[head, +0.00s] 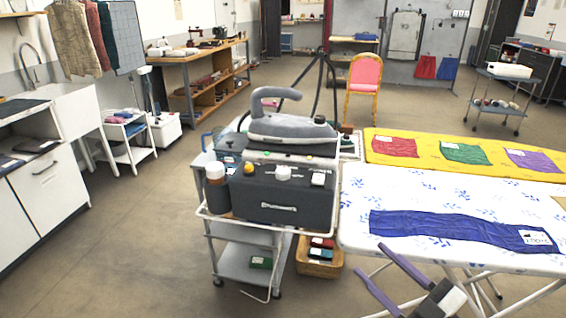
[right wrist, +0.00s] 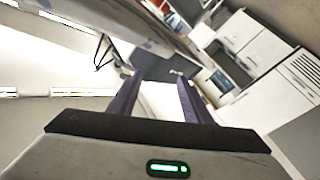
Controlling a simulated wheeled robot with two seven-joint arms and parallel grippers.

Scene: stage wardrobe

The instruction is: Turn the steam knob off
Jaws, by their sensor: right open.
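A dark grey steam station (head: 284,194) stands on a white wheeled cart (head: 240,263), with a grey iron (head: 290,127) resting on top. Its front carries a yellow knob (head: 249,168), a round white knob (head: 283,172) and a white control (head: 318,178) at the right. I cannot read which is the steam knob or its setting. My right gripper (head: 369,257) is open and empty, low to the right of the cart by the ironing board's front edge, apart from the knobs. Its purple fingers also show spread in the right wrist view (right wrist: 158,82). My left gripper is not in view.
A white ironing board (head: 365,222) with a blue cloth (head: 450,229) lies right of the cart, close to my right gripper. A dark bottle (head: 216,190) hangs at the cart's left. A wicker basket (head: 320,266) sits on the floor. Floor left of the cart is clear.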

